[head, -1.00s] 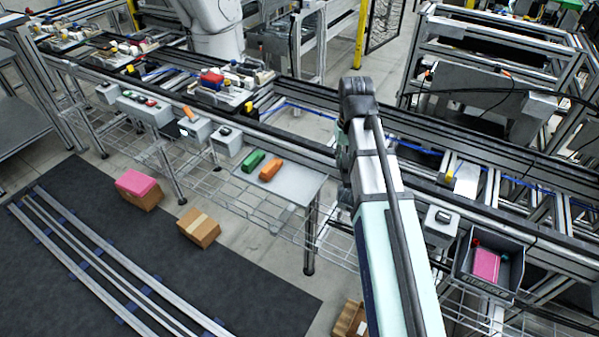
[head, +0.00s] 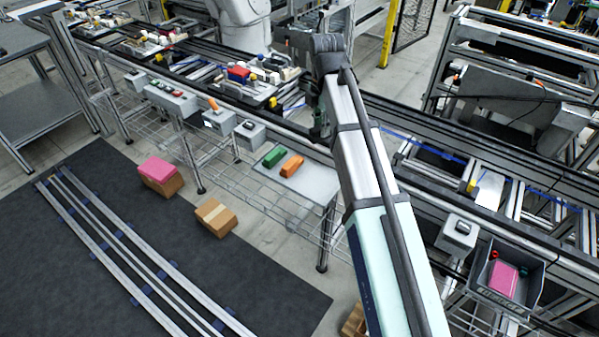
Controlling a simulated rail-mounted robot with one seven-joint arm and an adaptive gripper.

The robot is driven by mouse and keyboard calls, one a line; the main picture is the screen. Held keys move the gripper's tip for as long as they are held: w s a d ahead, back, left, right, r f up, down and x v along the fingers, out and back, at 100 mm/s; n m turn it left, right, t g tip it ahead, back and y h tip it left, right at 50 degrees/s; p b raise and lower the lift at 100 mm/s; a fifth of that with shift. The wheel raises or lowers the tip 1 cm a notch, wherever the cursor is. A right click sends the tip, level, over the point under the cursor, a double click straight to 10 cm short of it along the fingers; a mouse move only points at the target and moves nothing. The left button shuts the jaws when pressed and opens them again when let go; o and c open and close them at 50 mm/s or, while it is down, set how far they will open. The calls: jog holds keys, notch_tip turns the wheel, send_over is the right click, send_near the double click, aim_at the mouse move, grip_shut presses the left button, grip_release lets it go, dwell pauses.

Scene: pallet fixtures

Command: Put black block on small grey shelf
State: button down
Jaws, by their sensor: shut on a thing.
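The small grey shelf (head: 316,187) juts out from the front of the conveyor line near the middle of the head view. A green block (head: 274,156) and an orange block (head: 292,166) lie on its left part; its right part is bare. My gripper (head: 318,131) is beyond and above the shelf's back right corner, near the conveyor rail. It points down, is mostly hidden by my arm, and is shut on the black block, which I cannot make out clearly.
Grey button boxes (head: 249,134) line the rail left of the shelf. A grey bin (head: 507,278) holding a pink box (head: 503,280) hangs at the right. A loaded pallet (head: 262,92) stands on the conveyor behind.

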jog(key=a+r+n, duration=0.1)
jog(key=a+n, duration=0.2)
jog(key=n, duration=0.1)
jog(key=p, duration=0.4)
send_over(308, 181)
jog(key=shift+n, duration=0.3)
notch_tip(308, 181, down, 20)
jog(key=shift+r, duration=0.2)
jog(key=shift+f, duration=0.15)
jog(key=c, duration=0.9)
grip_release()
jog(key=shift+c, duration=0.2)
notch_tip(308, 181, up, 12)
jog(key=b, duration=0.3)
jog(key=shift+r, duration=0.2)
